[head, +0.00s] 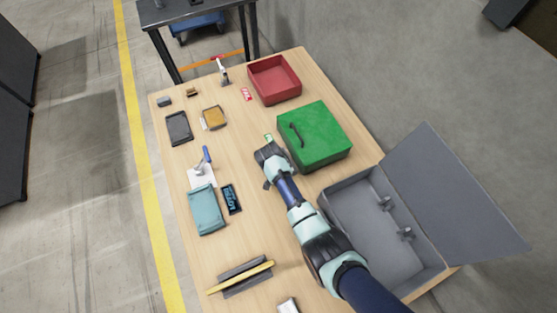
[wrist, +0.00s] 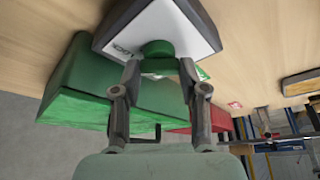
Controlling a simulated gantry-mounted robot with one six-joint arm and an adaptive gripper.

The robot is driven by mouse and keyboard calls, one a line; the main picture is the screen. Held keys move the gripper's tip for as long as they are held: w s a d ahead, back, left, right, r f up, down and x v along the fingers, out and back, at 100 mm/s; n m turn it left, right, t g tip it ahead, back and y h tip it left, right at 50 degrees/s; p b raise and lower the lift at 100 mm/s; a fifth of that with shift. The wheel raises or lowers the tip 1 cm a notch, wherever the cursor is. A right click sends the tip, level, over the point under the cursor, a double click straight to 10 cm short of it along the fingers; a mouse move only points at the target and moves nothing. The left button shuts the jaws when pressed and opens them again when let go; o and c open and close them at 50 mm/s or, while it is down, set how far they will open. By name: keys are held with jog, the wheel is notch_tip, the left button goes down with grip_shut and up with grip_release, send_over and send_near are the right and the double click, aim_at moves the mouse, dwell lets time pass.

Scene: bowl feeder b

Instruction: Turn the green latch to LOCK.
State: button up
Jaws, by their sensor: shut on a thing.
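The green latch (wrist: 158,49) is a round green knob with a bar on a white-faced plate (wrist: 176,22) with a dark surround, at the top middle of the wrist view. My gripper (wrist: 160,70) has its two fingers on either side of the latch bar and is shut on it. Small lettering shows on the plate left of the knob, and a green patch shows to its right. I cannot read the latch's setting surely. In the head view my gripper (head: 267,150) is over the middle of the table and hides most of the latch plate.
A green box (head: 315,137) with a dark handle stands close to the right of my gripper. Behind it is a red bin (head: 274,84). An open grey case (head: 357,223) lies right of my arm. A blue-handled thing (head: 206,158) and a teal case (head: 205,211) lie left.

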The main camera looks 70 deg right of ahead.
jog(key=shift+m, duration=0.6)
jog(key=o, duration=1.1)
jog(key=shift+o, duration=0.2)
jog(key=v, duration=1.2)
jog(key=shift+w, duration=0.25)
